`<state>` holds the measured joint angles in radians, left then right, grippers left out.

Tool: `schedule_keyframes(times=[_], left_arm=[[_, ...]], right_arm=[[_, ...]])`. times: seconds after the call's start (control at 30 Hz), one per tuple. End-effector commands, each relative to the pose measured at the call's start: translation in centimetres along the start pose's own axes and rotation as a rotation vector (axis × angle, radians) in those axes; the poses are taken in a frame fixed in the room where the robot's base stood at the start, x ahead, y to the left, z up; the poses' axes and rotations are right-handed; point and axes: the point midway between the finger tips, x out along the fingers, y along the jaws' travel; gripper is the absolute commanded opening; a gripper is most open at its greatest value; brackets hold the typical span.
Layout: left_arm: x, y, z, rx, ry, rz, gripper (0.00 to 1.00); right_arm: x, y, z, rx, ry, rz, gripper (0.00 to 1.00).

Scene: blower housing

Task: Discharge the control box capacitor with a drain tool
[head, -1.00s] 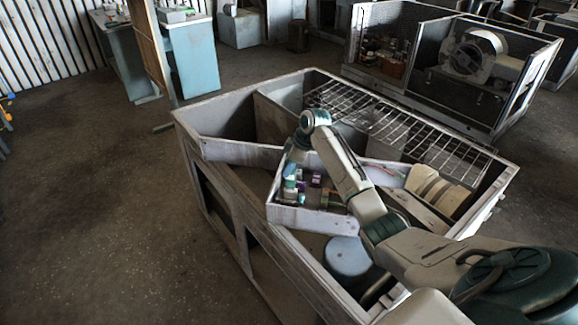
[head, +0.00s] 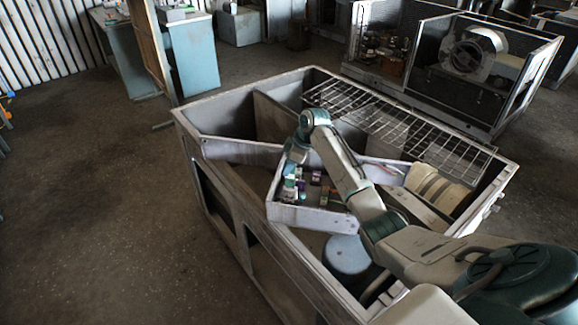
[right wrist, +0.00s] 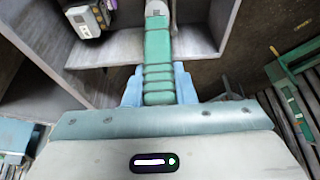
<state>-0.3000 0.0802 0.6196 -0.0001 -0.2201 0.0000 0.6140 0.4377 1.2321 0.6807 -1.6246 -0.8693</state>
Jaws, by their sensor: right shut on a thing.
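The control box (head: 312,218) is an open, worn pale metal tray inside the large blower housing. Several small purple, green and pale parts sit in it. My right gripper (head: 290,183) is low over its left end. In the right wrist view my right gripper (right wrist: 158,92) is shut on the drain tool (right wrist: 158,55), which has a ribbed green handle and a pale grey end pointing away. My left gripper is not in view.
The housing's metal walls (head: 225,225) surround the control box. A wire grille (head: 400,125) covers its back right. A blue-grey round can (head: 347,256) and a cream ribbed part (head: 437,188) stand close by. Another blower unit (head: 470,60) stands behind. The left floor is clear.

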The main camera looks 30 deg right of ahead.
Motion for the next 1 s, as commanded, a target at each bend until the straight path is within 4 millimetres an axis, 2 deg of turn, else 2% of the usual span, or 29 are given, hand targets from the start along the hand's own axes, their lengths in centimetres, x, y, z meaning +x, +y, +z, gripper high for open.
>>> schedule_keyframes(times=[1.0], left_arm=[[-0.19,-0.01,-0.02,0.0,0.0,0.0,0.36]], right_arm=[[0.55,-0.01,0.21,0.0,0.0,0.0,0.08]])
